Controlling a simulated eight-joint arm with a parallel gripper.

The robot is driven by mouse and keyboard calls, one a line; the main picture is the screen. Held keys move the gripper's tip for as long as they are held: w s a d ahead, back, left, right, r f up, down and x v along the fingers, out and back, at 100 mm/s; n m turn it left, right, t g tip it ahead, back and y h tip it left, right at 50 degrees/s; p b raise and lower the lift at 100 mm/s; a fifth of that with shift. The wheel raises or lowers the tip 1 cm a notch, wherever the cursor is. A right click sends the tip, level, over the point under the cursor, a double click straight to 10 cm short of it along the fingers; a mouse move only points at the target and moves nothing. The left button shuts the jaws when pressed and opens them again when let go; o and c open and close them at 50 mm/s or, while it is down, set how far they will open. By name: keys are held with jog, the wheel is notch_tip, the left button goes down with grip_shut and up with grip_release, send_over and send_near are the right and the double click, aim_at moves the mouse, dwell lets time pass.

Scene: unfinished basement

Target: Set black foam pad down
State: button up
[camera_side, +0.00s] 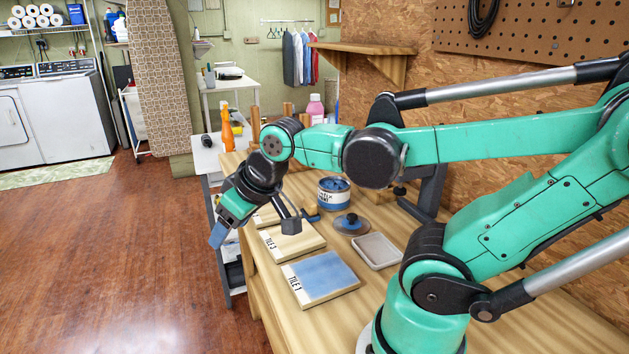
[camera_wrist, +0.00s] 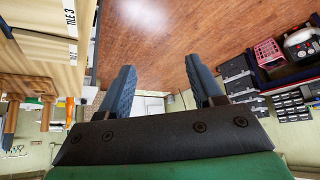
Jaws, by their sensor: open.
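I cannot pick out a black foam pad with certainty in either view. My gripper (camera_side: 219,233) hangs past the left edge of the wooden bench (camera_side: 480,318), pointing down and left over the floor. In the wrist view, the two blue-grey fingers of my gripper (camera_wrist: 163,82) are apart, with only floor and background showing between them. A round grey disc with a dark blue knob (camera_side: 352,222) lies on the bench, right of the gripper; I cannot tell if it is a pad or a lid. A tile marked TILE 1 (camera_side: 322,274) has a blue top; TILE 3 (camera_side: 293,240) is bare.
A can of blue paint (camera_side: 334,193) stands behind the disc, and a shallow pale tray (camera_side: 377,250) lies to its right. An orange bottle (camera_side: 226,128) and a pink bottle (camera_side: 315,108) stand farther back. The floor left of the bench is clear.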

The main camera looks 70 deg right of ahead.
jog(key=shift+o, duration=0.7)
jog(key=shift+s+a+f+n, duration=0.15)
jog(key=shift+s+a+f, duration=0.05)
jog(key=shift+a, duration=0.15)
jog(key=shift+s+a+f+n, duration=0.15)
jog(key=shift+a, duration=0.2)
jog(key=o, duration=0.4)
jog(key=shift+s+a+f+t, duration=0.1)
jog(key=shift+a+t, duration=0.2)
jog(key=shift+o, duration=0.2)
